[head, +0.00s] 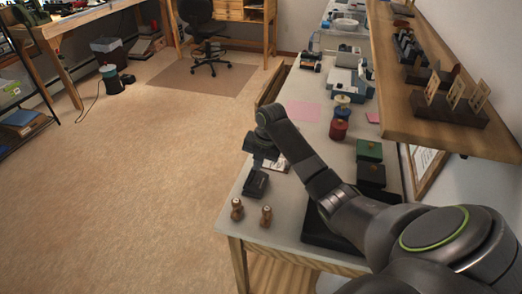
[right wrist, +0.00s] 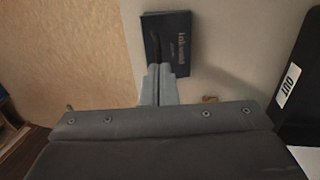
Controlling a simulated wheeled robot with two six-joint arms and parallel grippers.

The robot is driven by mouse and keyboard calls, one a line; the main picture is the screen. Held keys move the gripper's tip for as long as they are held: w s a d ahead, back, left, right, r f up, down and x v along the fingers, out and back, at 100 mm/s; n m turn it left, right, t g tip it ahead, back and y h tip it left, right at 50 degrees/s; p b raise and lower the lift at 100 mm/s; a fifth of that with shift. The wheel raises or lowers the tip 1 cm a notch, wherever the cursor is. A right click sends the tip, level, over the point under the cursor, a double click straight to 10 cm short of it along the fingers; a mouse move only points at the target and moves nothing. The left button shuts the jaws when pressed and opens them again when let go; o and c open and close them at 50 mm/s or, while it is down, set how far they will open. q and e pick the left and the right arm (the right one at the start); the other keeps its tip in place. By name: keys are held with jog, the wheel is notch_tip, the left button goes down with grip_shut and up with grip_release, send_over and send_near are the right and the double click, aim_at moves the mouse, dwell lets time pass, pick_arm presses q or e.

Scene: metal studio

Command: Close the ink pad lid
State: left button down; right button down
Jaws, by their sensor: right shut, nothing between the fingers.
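The ink pad (head: 255,184) is a small dark box near the left edge of the table in the head view. In the right wrist view the ink pad (right wrist: 176,42) shows a dark blue face with pale lettering, and a darker strip along its left side. I cannot tell how far its lid stands open. My right gripper (right wrist: 158,72) is shut and empty, its fingertips at the near left edge of the pad, overlapping it in the picture; contact is unclear. In the head view the right gripper (head: 259,168) is just beyond the pad, partly hidden by its wrist. My left gripper is out of view.
Two wooden-handled stamps (head: 237,210) stand at the table's near corner. Green and black boxes (head: 369,151) and red spools (head: 338,129) stand farther back. A shelf (head: 425,60) overhangs the right side.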

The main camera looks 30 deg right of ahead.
aim_at(258, 178)
jog(key=shift+x, duration=0.8)
jog(key=shift+w+a, duration=0.25)
jog(key=shift+w, duration=0.05)
jog(key=shift+w+a+f, duration=0.9)
jog(key=shift+w+f, duration=0.15)
jog(key=shift+w, duration=0.05)
jog(key=shift+r, duration=0.1)
